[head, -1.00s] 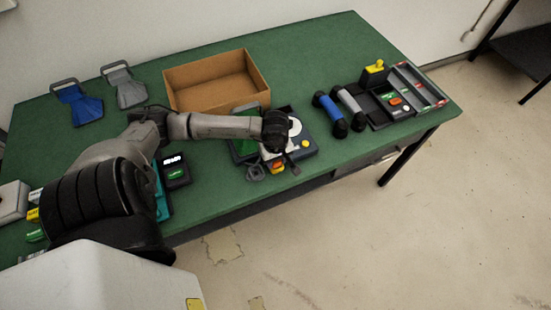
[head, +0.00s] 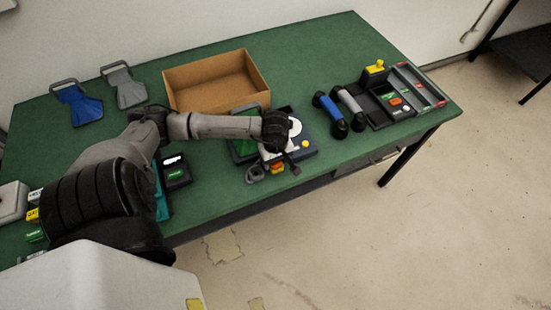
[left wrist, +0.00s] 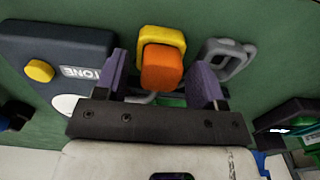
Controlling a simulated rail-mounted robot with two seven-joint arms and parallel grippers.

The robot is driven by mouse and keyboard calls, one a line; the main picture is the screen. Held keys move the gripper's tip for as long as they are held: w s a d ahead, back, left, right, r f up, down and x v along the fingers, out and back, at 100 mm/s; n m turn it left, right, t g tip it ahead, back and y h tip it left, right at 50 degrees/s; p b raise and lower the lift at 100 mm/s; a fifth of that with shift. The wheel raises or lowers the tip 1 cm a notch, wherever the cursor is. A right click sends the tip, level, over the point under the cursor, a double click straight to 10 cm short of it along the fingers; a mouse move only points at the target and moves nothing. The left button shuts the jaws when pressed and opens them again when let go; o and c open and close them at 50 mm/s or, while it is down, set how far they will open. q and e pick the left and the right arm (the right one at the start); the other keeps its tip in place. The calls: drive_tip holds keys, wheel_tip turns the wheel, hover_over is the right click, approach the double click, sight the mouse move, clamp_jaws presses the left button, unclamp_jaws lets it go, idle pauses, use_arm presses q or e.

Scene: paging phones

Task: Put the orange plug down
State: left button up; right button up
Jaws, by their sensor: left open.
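The orange plug (left wrist: 162,68) shows between the two fingers of my left gripper (left wrist: 160,78) in the left wrist view, with a gap on each side. A yellow piece (left wrist: 165,36) adjoins it on its far side; I cannot tell whether they are joined. In the head view the orange plug (head: 278,168) is small, near the table's front edge, just below my left gripper (head: 284,160). My left gripper is open. I cannot tell whether the plug rests on the table. My right gripper is not in view.
A dark box (left wrist: 55,60) marked TONE, with a yellow knob, stands beside the plug. A grey looped piece (left wrist: 225,55) lies on its other side. A cardboard box (head: 215,82) stands behind on the green table (head: 320,50).

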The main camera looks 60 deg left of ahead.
use_arm(q)
wheel_tip(320, 180, up, 11)
drive_tip(key=d+r+n+t+h, duration=0.3)
drive_tip(key=d+h, duration=0.7)
drive_tip(key=d, duration=0.8)
drive_tip(key=w+d+r+n+t+h, duration=0.2)
drive_tip(key=r+n+t, duration=0.3)
drive_tip(key=n, duration=0.4)
drive_tip(key=w+d+r+n+t+h, duration=0.1)
drive_tip(key=w+r+n+t+h, duration=0.15)
drive_tip(key=n+t, duration=0.6)
drive_tip(key=s+a+f+n+y, duration=0.1)
drive_tip(key=a+f+n+y, duration=0.3)
drive_tip(key=n+y, duration=0.6)
drive_tip(key=s+a+f+n+y, duration=0.1)
drive_tip(key=a+f+n+y, duration=0.35)
drive_tip(key=n, duration=0.85)
drive_tip(key=s+d+f+n+g, duration=0.3)
drive_tip(key=s+f+g, duration=0.3)
drive_tip(key=s, duration=0.2)
drive_tip(key=s+d+f+n+g, duration=0.4)
drive_tip(key=s+f+n+g, duration=0.2)
drive_tip(key=s+g, duration=0.1)
drive_tip(key=shift+s+f+p, duration=0.2)
drive_tip(key=shift+s+p, duration=0.25)
drive_tip(key=shift+s, duration=0.1)
